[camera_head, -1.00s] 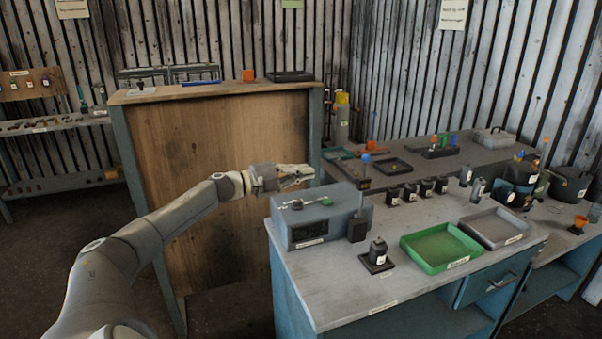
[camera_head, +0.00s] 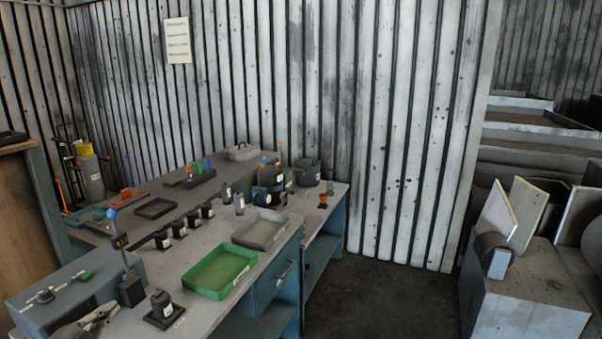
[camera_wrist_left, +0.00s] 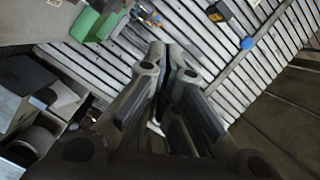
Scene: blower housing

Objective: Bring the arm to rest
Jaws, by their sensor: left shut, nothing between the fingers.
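My left gripper (camera_head: 108,312) shows at the bottom left of the head view, low beside the grey control box (camera_head: 65,285) at the near end of the workbench (camera_head: 205,317). It is shut and holds nothing. In the left wrist view its two fingers (camera_wrist_left: 166,52) meet at the tips. Most of my left arm is outside the head view. My right gripper is in neither view.
A signal post (camera_head: 126,262) and a black cylindrical part on a base (camera_head: 162,308) stand close to the gripper. A green tray (camera_head: 219,273) and a grey tray (camera_head: 260,230) lie further back. Open floor (camera_head: 385,300) lies right of the bench.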

